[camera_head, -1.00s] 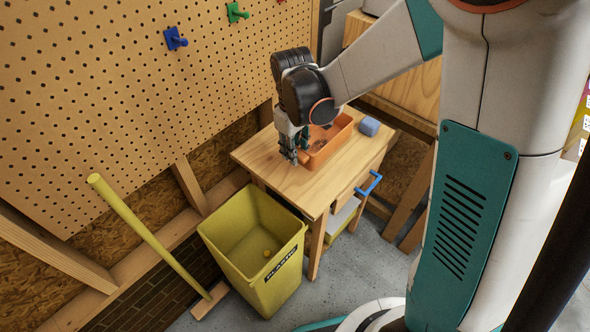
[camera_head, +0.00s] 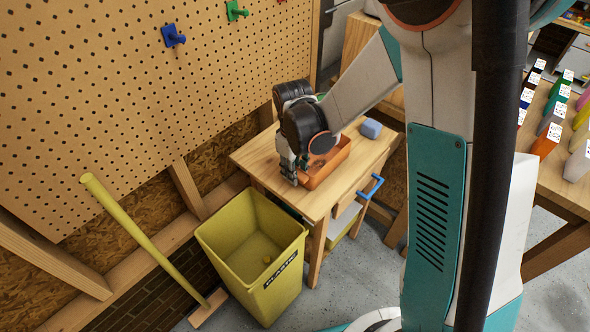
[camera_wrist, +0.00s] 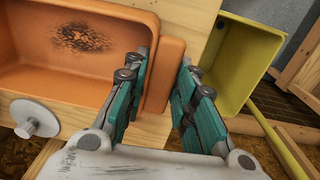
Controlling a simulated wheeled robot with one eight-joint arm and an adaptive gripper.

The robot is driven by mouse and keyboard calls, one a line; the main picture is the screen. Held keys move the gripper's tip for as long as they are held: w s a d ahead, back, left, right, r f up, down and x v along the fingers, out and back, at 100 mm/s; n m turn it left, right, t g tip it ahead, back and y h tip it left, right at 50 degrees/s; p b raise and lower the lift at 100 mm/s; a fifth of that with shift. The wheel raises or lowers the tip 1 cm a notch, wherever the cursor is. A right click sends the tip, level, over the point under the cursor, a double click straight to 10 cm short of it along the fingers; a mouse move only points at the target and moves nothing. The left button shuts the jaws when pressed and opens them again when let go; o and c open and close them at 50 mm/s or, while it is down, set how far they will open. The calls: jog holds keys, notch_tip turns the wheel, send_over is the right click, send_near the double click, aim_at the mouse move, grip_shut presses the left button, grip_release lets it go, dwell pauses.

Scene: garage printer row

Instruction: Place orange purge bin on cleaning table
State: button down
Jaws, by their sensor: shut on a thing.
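The orange purge bin (camera_head: 330,163) is at the wooden cleaning table (camera_head: 262,163), over its top near the middle. In the wrist view the bin (camera_wrist: 40,55) has a dark speckled patch on its inside floor. My gripper (camera_head: 293,172) is at the bin's left end. In the wrist view my gripper (camera_wrist: 162,95) has its teal fingers on either side of the bin's end wall, shut on it. The bin looks level and on or very close to the tabletop; I cannot tell whether it touches.
A blue block (camera_head: 371,129) sits at the table's back right corner. A yellow bin labelled PLASTIC (camera_head: 277,276) stands on the floor left of the table. A broom (camera_head: 140,232) leans nearby. Another table (camera_head: 560,190) with colourful boxes is at right.

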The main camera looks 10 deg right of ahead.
jog(key=c, duration=1.3)
grip_release()
jog(key=shift+f, duration=0.1)
notch_tip(320, 180, up, 12)
jog(key=p, duration=0.4)
jog(key=shift+s+d+r+m+t, duration=1.25)
jog(key=shift+s+r, duration=0.95)
jog(key=shift+s, duration=0.65)
jog(key=shift+s+d+r+m+t, duration=1.25)
jog(key=shift+s+r, duration=1)
jog(key=shift+s, duration=0.65)
jog(key=shift+s+d+r+m+t, duration=1.2)
jog(key=shift+s+r, duration=1)
jog(key=shift+s, duration=0.65)
jog(key=shift+d, duration=0.15)
